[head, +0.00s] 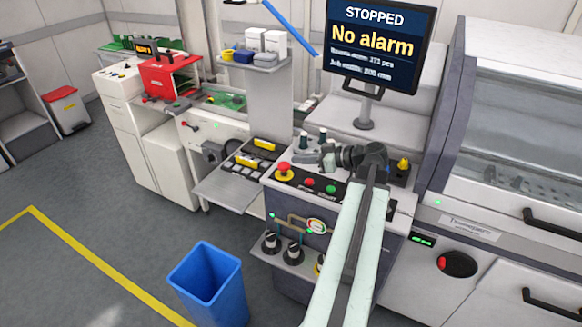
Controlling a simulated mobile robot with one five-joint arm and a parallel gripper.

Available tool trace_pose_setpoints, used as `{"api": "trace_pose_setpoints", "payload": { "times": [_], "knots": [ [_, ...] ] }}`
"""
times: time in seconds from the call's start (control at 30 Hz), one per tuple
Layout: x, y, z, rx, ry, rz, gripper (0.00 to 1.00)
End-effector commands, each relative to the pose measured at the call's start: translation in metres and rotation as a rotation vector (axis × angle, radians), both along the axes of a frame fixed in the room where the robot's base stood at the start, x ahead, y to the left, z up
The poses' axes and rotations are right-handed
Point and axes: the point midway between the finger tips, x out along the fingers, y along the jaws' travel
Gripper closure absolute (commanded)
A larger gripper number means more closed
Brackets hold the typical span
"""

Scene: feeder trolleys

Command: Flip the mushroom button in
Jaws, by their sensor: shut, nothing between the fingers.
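The red mushroom button (283,168) sits on a yellow base at the left end of the grey control panel's top. My gripper (308,159) is over the same panel, a little right of the mushroom button and apart from it in the picture. It points left, with its fingers shut and empty. The mushroom button is in plain view. My gripper and arm cover part of the panel's middle and right.
Small red (309,182) and green (330,189) buttons lie right of the mushroom button. Dark knobs (304,140) stand behind my gripper. A monitor (377,45) reading "STOPPED, No alarm" rises behind. A blue bin (208,287) stands on the floor in front.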

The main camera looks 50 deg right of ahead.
Motion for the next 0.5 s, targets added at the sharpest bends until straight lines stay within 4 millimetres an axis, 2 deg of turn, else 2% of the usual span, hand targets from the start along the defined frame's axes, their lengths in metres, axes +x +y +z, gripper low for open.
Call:
{"api": "trace_pose_setpoints", "payload": {
  "times": [0.03,0.13,0.5],
  "knots": [
    [-0.015,-0.018,0.004,-0.025,-0.046,-0.028,1.0],
    [-0.031,-0.034,0.013,-0.061,-0.103,-0.053,1.0],
    [-0.034,-0.037,0.016,-0.071,-0.116,-0.058,1.0]
  ]
}}
